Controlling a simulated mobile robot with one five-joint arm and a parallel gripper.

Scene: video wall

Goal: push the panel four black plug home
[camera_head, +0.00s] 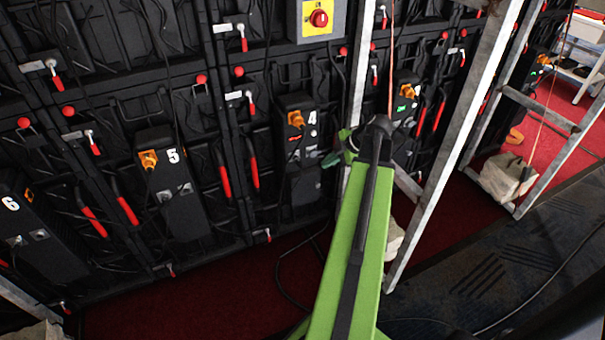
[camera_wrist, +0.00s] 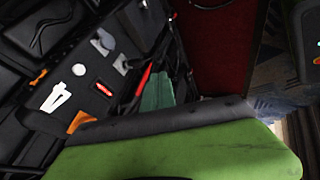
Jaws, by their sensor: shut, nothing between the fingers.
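The panel four unit, a black box marked with a white 4 (camera_head: 312,117), stands in the middle of the head view, with an orange plug (camera_head: 296,119) near its top. The same white 4 (camera_wrist: 55,97) shows turned in the wrist view, with orange parts beside it. I cannot pick out the black plug against the black box in either view. My gripper (camera_head: 331,159) is shut and empty, just right of the lower part of the panel four box. The gap between them cannot be judged. Its teal fingers seem to show in the wrist view (camera_wrist: 157,92).
A panel five box (camera_head: 180,185) and a panel six box (camera_head: 30,225) stand to the left. Metal struts (camera_head: 460,130) rise close right of my arm. A yellow box with a red knob (camera_head: 318,18) is above. Dark cables lie on the red carpet (camera_head: 230,290).

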